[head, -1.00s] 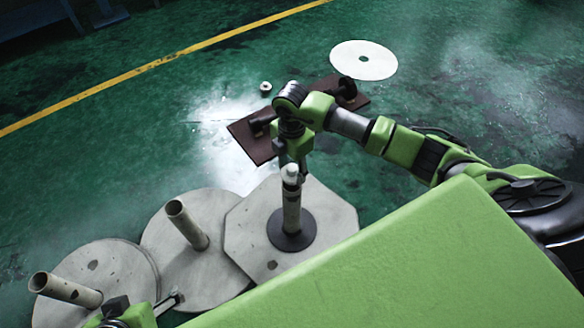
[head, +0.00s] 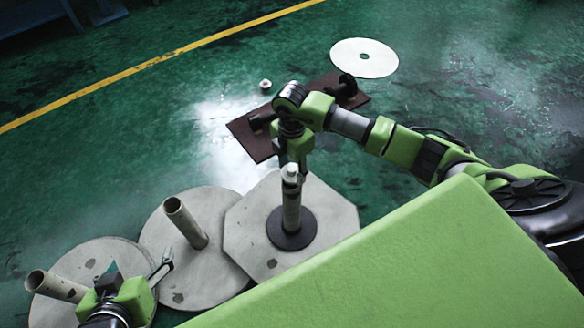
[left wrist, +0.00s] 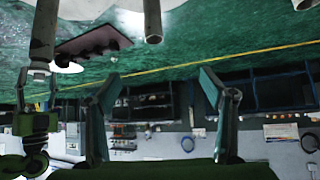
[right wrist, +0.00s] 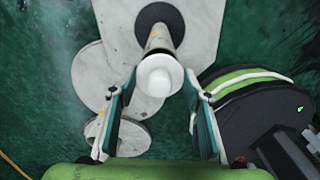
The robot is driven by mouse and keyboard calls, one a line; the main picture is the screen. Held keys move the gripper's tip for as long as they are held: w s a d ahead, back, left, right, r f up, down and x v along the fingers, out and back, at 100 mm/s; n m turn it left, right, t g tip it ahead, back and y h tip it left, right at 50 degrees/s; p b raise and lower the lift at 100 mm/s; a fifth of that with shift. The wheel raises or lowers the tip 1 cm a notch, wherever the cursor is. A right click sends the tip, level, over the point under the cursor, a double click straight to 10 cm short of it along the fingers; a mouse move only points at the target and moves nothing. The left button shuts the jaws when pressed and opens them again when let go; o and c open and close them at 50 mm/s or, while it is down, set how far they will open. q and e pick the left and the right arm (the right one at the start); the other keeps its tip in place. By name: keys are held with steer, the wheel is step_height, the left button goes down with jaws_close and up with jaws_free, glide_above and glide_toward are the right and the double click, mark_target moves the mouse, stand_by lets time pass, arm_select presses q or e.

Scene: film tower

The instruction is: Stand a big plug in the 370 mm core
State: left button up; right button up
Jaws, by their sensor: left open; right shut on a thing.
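My right gripper (head: 291,162) is shut on a white round-topped plug (head: 291,173) right at the top of a grey core (head: 291,208). This core stands upright from a dark round foot on the octagonal plate (head: 335,215). In the right wrist view the plug (right wrist: 160,75) is between the fingertips, in line with the core; I cannot tell how deep it sits. Two other open-topped cores stand to the left, the middle one (head: 186,222) and the far-left one (head: 55,286). My left gripper (head: 138,268) is open and empty near them.
The cores stand on pale overlapping plates (head: 215,275). Behind them a brown board (head: 250,140) carries dark pieces. A small pale piece (head: 265,85) and a white disc with a hole (head: 365,58) lie on the green floor. The floor to the right is clear.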

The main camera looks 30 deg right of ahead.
arm_select(q)
steer(key=shift+s+a+f, duration=0.1)
steer(key=shift+s+f, duration=0.1)
steer(key=shift+s, duration=0.05)
stand_by(0.5)
steer(key=shift+s+a+f+g, duration=0.25)
steer(key=shift+s+f+g, duration=0.3)
steer(key=shift+s, duration=0.25)
steer(key=shift+s, duration=0.15)
stand_by(0.4)
steer(key=shift+s+a+f+g+y+p, duration=0.15)
steer(key=shift+s+a+f+g+p, duration=0.15)
steer(key=shift+s, duration=0.2)
steer(key=shift+s+a+f+g+y+p, duration=0.15)
steer(key=shift+s+f+g, duration=0.15)
steer(key=shift+s, duration=0.2)
steer(key=shift+w+r, duration=0.1)
steer(key=shift+w, duration=0.05)
arm_select(e)
steer(key=shift+f, duration=0.1)
stand_by(0.3)
arm_select(q)
steer(key=shift+w+d+r+t, duration=0.1)
steer(key=shift+w+d+t, duration=0.1)
steer(key=shift+w+t, duration=0.05)
steer(key=shift+w, duration=0.1)
arm_select(e)
steer(key=shift+f, duration=0.15)
